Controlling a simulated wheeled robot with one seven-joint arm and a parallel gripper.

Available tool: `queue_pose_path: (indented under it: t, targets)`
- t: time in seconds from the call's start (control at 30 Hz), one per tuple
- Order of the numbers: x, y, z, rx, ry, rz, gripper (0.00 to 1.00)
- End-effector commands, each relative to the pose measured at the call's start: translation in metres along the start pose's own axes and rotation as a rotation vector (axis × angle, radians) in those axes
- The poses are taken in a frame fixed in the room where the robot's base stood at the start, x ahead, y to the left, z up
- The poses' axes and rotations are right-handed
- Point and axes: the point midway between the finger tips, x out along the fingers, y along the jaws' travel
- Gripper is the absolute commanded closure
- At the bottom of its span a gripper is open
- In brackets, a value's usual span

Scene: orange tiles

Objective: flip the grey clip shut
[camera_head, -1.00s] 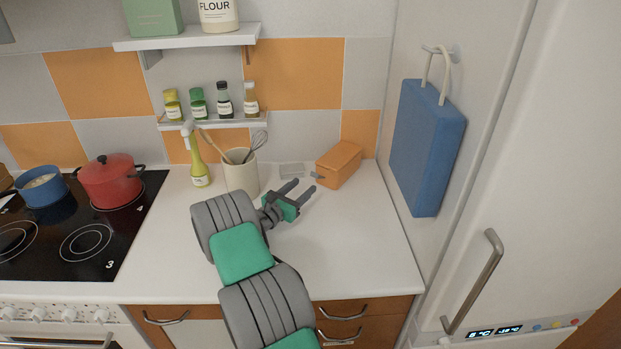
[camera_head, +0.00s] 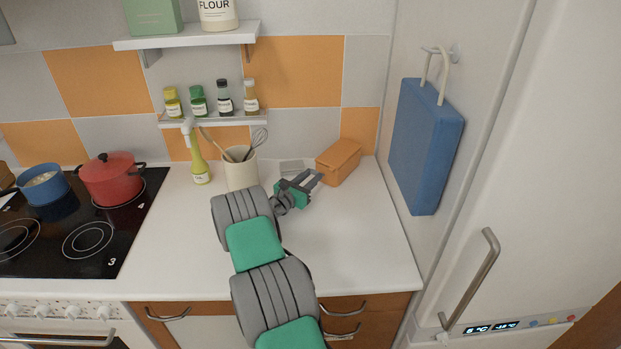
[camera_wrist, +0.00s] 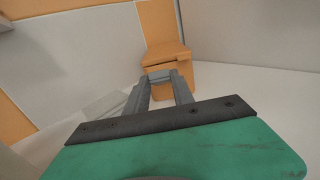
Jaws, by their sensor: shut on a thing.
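The orange box (camera_head: 339,160) stands on the counter near the back wall; it also shows in the wrist view (camera_wrist: 166,55). Its grey clip (camera_wrist: 159,74) sticks out from the side facing my gripper, just below the lid seam. My gripper (camera_head: 313,180) reaches the box's left side. In the wrist view the two grey fingers (camera_wrist: 160,85) are on either side of the clip and shut on it. In the head view the clip is hard to tell apart from the fingertips. The box lid looks down.
A utensil crock (camera_head: 241,172) and an oil bottle (camera_head: 199,165) stand left of my gripper. A flat greyish item (camera_head: 291,166) lies behind it. The counter's front right (camera_head: 365,245) is clear.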

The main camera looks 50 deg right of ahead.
Motion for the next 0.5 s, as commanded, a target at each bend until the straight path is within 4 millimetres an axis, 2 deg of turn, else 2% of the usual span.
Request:
queue_pose_path:
  t: [0.03,0.2,0.5]
  targets:
    - [0.0,-0.0001,-0.0001,0.0,0.0,0.0,0.86]
    - [0.0,-0.0002,-0.0001,0.0,0.0,0.0,1.0]
    - [0.0002,-0.0003,0.0014,0.0,0.007,-0.001,1.0]
